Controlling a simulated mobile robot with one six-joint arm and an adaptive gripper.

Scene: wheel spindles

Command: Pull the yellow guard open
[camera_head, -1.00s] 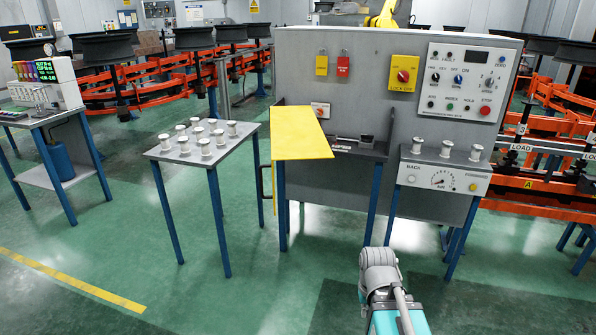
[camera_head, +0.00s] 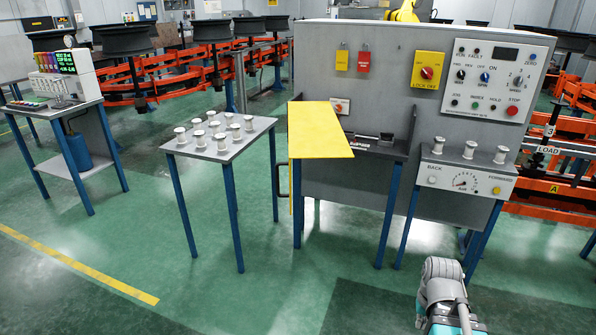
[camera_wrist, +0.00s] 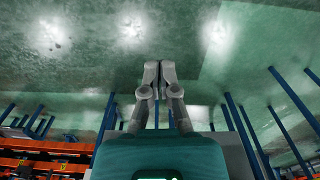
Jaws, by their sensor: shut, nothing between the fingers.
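The yellow guard (camera_head: 318,132) is a bent sheet on the left part of the grey machine panel, over the left side of a dark-topped bench. A dark handle (camera_head: 283,180) shows at the guard's lower left side. The guard is not clearly visible in the wrist view.
A table with several white spools (camera_head: 219,136) stands left of the guard. A control panel (camera_head: 491,77) is on the grey machine. Green floor in front is clear.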

